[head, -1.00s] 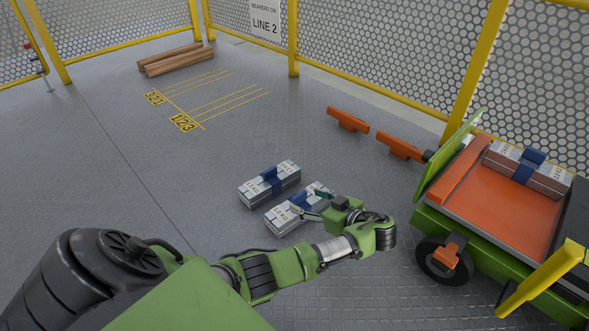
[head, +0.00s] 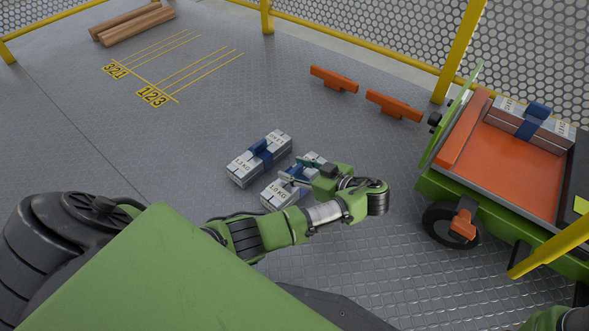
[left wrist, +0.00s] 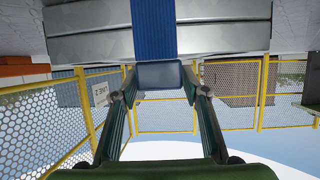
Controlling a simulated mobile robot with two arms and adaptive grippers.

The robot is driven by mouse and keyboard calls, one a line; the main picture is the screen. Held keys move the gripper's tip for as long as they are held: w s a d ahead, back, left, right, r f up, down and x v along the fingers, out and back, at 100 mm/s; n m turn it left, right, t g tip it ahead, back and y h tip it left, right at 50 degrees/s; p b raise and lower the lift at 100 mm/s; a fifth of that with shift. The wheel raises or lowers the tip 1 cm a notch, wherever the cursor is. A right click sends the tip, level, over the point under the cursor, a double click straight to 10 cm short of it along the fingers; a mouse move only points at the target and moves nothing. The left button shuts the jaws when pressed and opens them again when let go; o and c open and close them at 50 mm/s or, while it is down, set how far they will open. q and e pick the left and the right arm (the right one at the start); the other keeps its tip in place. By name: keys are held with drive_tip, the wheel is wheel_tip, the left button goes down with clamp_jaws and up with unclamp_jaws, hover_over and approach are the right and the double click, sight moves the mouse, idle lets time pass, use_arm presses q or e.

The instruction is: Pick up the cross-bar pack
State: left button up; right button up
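Two grey packs of bars, each with a blue band, lie side by side on the floor in the head view. The left pack (head: 245,170) is marked 1.3 KG; the right pack (head: 280,193) is marked 1.0 KG. My left gripper (head: 291,172) is at the right pack and hides part of it. In the left wrist view, the two fingers (left wrist: 160,88) stand apart on either side of the blue block (left wrist: 160,74) on the pack's band (left wrist: 154,28). Contact is unclear. My right gripper is not recognisable in view.
A cart with an orange bed (head: 515,155) stands at right, carrying another blue-banded pack (head: 548,128). Two orange brackets (head: 334,79) (head: 394,105) lie near the fence. Wooden beams (head: 133,27) lie at the far left beside yellow floor markings (head: 160,72). Floor left of the packs is clear.

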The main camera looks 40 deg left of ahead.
use_arm(q)
clamp_jaws()
wheel_tip(320, 180, up, 10)
drive_tip(key=p, duration=0.8)
drive_tip(key=shift+r, duration=0.1)
